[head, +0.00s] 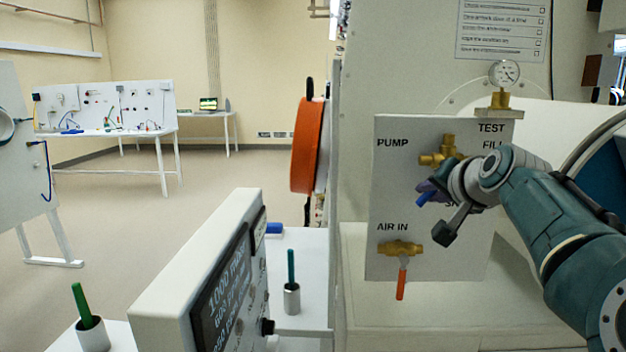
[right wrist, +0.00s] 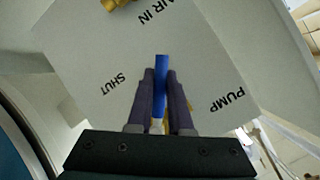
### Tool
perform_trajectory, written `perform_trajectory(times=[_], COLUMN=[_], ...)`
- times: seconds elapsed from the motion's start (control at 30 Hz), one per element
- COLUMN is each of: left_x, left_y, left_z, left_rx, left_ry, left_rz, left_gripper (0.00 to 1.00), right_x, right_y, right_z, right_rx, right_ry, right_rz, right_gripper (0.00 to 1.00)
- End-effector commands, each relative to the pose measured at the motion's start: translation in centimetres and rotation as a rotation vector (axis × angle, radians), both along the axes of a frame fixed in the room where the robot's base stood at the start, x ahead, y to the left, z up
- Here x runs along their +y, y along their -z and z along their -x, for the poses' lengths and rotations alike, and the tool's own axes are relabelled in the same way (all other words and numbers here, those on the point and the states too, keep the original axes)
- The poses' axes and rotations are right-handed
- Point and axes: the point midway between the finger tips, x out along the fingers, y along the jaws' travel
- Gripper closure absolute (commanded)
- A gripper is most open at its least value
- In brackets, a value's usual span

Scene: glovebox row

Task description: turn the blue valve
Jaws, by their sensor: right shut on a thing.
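The blue valve shows as a blue handle (head: 424,199) below a brass valve body (head: 440,151) on the grey panel (head: 398,195). My right gripper (head: 430,190) is at the handle, and my arm hides part of the valve. In the right wrist view the two fingers of my right gripper (right wrist: 160,85) are shut on the blue handle (right wrist: 161,72), whose end sticks out past the fingertips. My left gripper is not in view.
Below on the panel is a second brass valve (head: 400,248) with an orange handle (head: 401,283), beside "AIR IN". A pressure gauge (head: 504,73) stands above the panel. An orange ring (head: 307,146) and a display box (head: 205,270) are to the left.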

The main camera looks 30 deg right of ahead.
Motion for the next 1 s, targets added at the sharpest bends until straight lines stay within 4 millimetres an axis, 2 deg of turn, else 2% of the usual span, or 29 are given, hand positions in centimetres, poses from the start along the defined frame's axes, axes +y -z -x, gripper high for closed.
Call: perform_trajectory(times=[0.33, 0.7, 1.0], left_x=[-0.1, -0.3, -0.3], left_y=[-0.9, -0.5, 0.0], left_z=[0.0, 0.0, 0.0], left_rx=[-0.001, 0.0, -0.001], left_ry=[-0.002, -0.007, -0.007], left_rz=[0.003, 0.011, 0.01], left_gripper=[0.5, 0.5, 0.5], right_x=[1.1, 1.8, 1.9], right_y=[-1.2, -2.9, -4.0], right_z=[-0.6, -1.0, -1.1], right_rx=[-0.168, -0.339, -0.432], right_ry=[0.0, 0.002, 0.002], right_rz=[-0.286, -0.563, -0.712], right_gripper=[1.0, 1.0, 1.0])
